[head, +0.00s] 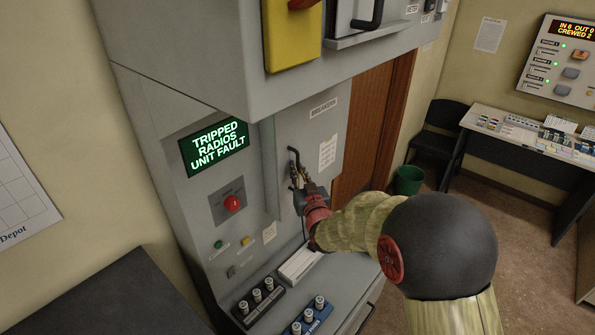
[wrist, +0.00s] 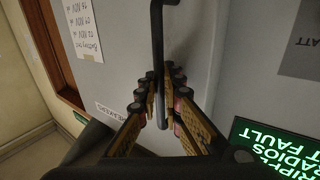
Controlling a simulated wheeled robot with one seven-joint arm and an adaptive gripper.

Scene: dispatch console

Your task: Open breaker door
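The breaker door (head: 311,132) is a grey panel labelled BREAKERS in the grey console. It also shows in the wrist view (wrist: 120,65). Whether it is fully closed or slightly ajar is hard to tell. Its dark vertical bar handle (head: 293,157) runs down between my fingers in the wrist view (wrist: 157,40). My gripper (head: 299,183) is at the handle's lower part. In the wrist view, the fingertips (wrist: 162,85) lie close on both sides of the bar and appear shut on it. The exact finger contact is small and dark.
Left of the door are a green-lit screen (head: 214,146) and a red button (head: 232,203). A yellow box (head: 291,40) sits on the overhanging upper cabinet. Switch blocks (head: 259,301) stand on the ledge below. A green bin (head: 409,180) and a black chair (head: 441,130) stand beyond.

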